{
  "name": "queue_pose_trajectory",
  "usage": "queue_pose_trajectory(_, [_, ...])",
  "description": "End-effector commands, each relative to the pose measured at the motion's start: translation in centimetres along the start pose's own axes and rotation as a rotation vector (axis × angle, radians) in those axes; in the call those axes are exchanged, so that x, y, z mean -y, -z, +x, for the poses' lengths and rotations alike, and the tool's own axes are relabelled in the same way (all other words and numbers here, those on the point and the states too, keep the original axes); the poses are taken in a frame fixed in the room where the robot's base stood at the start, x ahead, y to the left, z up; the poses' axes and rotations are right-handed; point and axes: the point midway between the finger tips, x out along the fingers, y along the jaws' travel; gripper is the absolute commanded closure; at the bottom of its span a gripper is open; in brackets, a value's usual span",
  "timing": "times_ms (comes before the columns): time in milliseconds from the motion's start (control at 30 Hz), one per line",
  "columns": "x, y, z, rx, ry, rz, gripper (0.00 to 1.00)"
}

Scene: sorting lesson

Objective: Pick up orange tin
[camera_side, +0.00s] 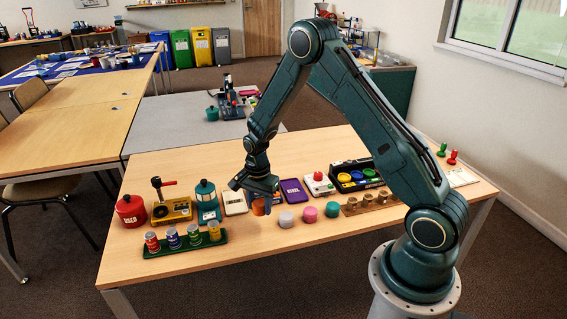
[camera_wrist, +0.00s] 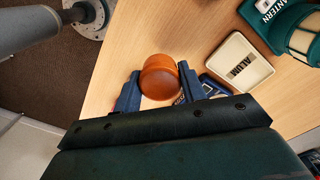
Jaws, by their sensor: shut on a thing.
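The orange tin (camera_wrist: 159,78) is a small round tin with a domed top, seen from above in the wrist view. My gripper (camera_wrist: 158,88) has its two blue fingers on either side of it and is shut on it. In the side view the orange tin (camera_side: 259,207) shows partly below my gripper (camera_side: 258,198), close to the table. I cannot tell whether it touches the table.
A cream box (camera_side: 235,203) and a teal lantern (camera_side: 207,202) stand just left of my gripper. A purple box (camera_side: 293,192) is to the right. Pale, pink and green tins (camera_side: 310,214) stand in front right. The table's front middle is clear.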

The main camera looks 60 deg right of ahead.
Motion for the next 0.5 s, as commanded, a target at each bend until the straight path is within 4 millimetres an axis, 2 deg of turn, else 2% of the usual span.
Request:
queue_pose_trajectory(33, [0.1, 0.0, -1.2, -0.001, 0.004, 0.000, 0.83])
queue_pose_trajectory(300, [0.1, 0.0, -6.7, -0.001, 0.005, 0.000, 0.83])
queue_pose_trajectory(500, [0.0, 0.0, -10.2, -0.001, 0.003, 0.000, 0.83])
